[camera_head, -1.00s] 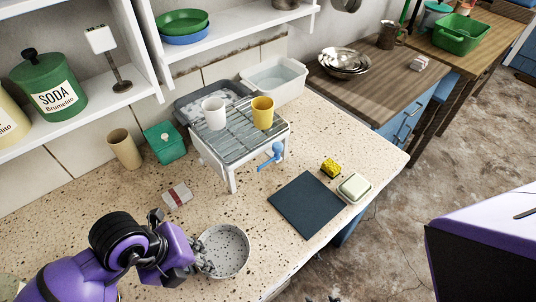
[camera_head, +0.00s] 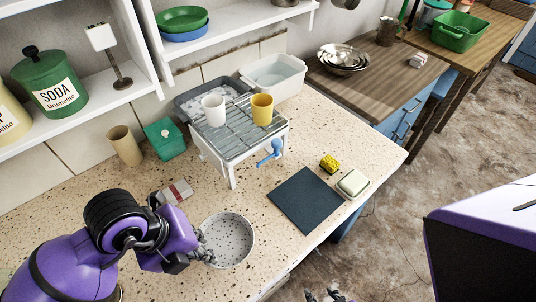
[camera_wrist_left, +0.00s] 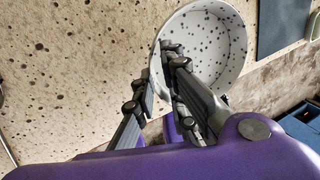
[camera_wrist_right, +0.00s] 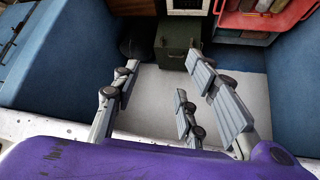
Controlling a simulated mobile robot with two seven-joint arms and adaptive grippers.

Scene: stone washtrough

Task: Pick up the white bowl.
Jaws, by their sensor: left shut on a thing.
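The white bowl (camera_head: 230,236) has dark speckles and is at the front of the stone counter in the head view. My left gripper (camera_head: 203,249) is shut on its left rim. The left wrist view shows the bowl (camera_wrist_left: 213,42) with its rim between the fingers (camera_wrist_left: 162,72) and its inside empty. Whether the bowl's base is clear of the counter is hard to tell. My right gripper (camera_wrist_right: 163,66) is open and empty in the right wrist view, away from the bowl.
A dark mat (camera_head: 305,200), yellow sponge (camera_head: 329,162) and soap dish (camera_head: 353,184) lie right of the bowl. A rack (camera_head: 240,135) with two cups stands behind. A small red-and-white packet (camera_head: 178,191) is near my left arm. The right wrist view shows a green box (camera_wrist_right: 178,68).

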